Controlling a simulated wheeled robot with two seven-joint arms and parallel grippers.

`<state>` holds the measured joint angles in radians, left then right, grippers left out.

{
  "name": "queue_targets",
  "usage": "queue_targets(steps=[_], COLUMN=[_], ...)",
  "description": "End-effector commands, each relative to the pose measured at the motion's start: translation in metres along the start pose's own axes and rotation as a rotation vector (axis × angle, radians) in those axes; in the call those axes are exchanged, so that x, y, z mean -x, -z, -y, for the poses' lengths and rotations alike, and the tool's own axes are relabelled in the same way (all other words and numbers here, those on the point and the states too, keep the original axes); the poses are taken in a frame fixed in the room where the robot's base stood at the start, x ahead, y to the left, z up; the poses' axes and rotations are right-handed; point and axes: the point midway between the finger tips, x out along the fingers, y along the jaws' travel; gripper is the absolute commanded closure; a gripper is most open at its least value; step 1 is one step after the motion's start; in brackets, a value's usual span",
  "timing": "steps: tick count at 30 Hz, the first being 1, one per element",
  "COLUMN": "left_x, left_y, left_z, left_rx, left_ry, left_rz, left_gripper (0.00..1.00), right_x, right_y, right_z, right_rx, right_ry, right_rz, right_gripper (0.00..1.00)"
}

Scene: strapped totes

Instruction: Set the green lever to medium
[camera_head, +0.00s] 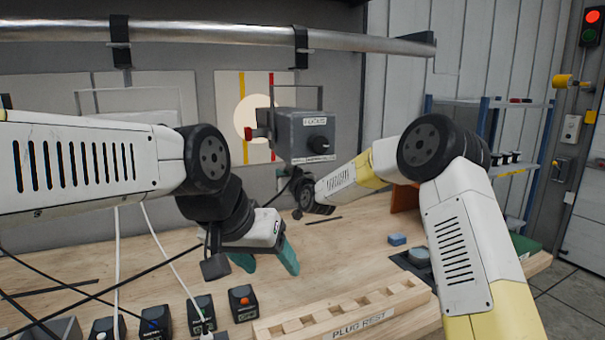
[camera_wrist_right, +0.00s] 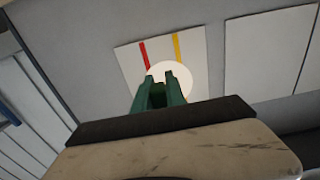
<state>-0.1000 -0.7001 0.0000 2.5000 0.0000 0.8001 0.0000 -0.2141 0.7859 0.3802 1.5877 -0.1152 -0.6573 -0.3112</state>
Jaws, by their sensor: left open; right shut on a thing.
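I cannot make out a green lever in either view. A grey box labelled FOCUS (camera_head: 305,135) hangs above the bench, with a black knob on its front and a red-tipped piece (camera_head: 256,132) at its left side. My left gripper (camera_head: 270,268) is open and empty over the bench, green fingers pointing down. My right gripper (camera_wrist_right: 162,82) shows in the right wrist view with its green fingers close together in front of a striped poster (camera_wrist_right: 192,50). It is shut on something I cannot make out. In the head view its fingers are hidden.
A wooden plug rest (camera_head: 345,312) lies at the bench front. Several small black button boxes (camera_head: 243,303) stand left of it, with loose cables nearby. A blue block (camera_head: 397,239) lies to the right. A metal pipe (camera_head: 220,35) crosses above. The bench middle is mostly clear.

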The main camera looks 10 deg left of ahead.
Motion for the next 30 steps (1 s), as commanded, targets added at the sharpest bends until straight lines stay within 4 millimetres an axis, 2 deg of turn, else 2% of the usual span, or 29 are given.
queue_targets(steps=[5,6,9,20,23,30], left_x=[0.000,0.000,0.000,0.000,0.000,0.000], left_y=[0.000,0.000,0.000,0.000,0.000,0.000], left_z=[0.000,0.000,0.000,0.000,0.000,0.000], left_rx=[0.000,0.000,0.000,0.000,0.000,0.000], left_ry=[0.000,0.000,0.000,0.000,0.000,0.000], left_rz=[0.000,0.000,0.000,0.000,0.000,0.000], left_gripper=[0.36,0.36,0.36,0.36,0.36,0.36], right_x=[0.000,0.000,0.000,0.003,0.013,0.054], right_y=[-0.001,-0.001,-0.001,0.000,0.001,0.000], right_z=[-0.001,-0.001,-0.001,-0.001,-0.001,-0.001], right_rx=[0.002,0.002,0.003,0.004,0.005,0.005], right_ry=[-0.001,-0.001,-0.001,0.000,0.000,0.000], right_rz=[0.002,0.002,0.001,0.000,0.001,0.002], right_gripper=[1.00,0.80,0.62,0.62,0.62,0.62])
